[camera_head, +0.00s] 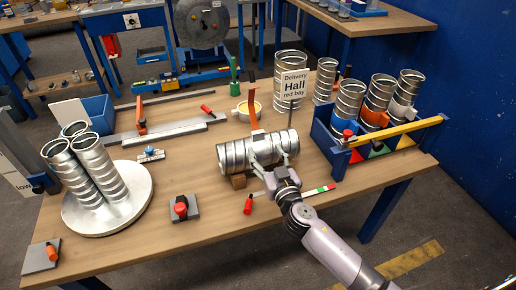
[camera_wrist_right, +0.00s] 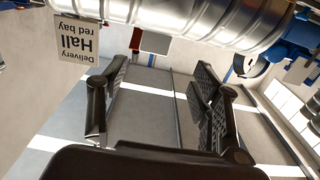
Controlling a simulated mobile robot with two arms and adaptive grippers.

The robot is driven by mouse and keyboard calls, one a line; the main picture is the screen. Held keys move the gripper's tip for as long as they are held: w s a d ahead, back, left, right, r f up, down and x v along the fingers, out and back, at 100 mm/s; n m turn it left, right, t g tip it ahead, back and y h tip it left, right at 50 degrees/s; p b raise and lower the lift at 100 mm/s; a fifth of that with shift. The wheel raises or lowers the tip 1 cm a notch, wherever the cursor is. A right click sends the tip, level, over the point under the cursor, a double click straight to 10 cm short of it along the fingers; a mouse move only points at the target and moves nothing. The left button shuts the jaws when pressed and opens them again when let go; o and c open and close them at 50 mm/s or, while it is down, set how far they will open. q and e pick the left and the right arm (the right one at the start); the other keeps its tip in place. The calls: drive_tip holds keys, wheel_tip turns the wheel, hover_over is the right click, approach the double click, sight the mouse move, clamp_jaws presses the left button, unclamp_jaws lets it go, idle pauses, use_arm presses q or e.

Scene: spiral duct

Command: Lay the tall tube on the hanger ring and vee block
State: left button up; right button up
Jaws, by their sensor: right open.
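A silver ribbed tube (camera_head: 235,157) lies on its side near the middle of the table. A wooden block (camera_head: 238,181), apparently the vee block, shows under its left end. An orange upright strap (camera_head: 253,110) stands behind the tube; it may belong to the hanger ring, whose rest is hidden. My right gripper (camera_head: 270,151) is at the tube's front and middle, with fingers open. In the right wrist view the tube (camera_wrist_right: 200,22) crosses the top, beyond the open right fingers (camera_wrist_right: 158,100); contact cannot be told. My left gripper is not in view.
A round white plate (camera_head: 135,205) holds upright tubes at left. A blue crate (camera_head: 323,141) with tubes and a yellow bar stands at right. The delivery sign (camera_head: 293,84) rises behind the tube. A red-knobbed block (camera_head: 181,208) and a striped strip (camera_head: 318,190) lie in front.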

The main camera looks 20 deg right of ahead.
sight(259, 135)
drive_tip(key=w, duration=0.4)
drive_tip(key=shift+w+a, duration=0.1)
drive_tip(key=shift+w, duration=0.15)
drive_tip(key=w, duration=0.5)
drive_tip(key=shift+w+d, duration=0.1)
drive_tip(key=shift+d, duration=0.2)
drive_tip(key=shift+c, duration=0.5)
clamp_jaws()
drive_tip(key=shift+r, duration=0.1)
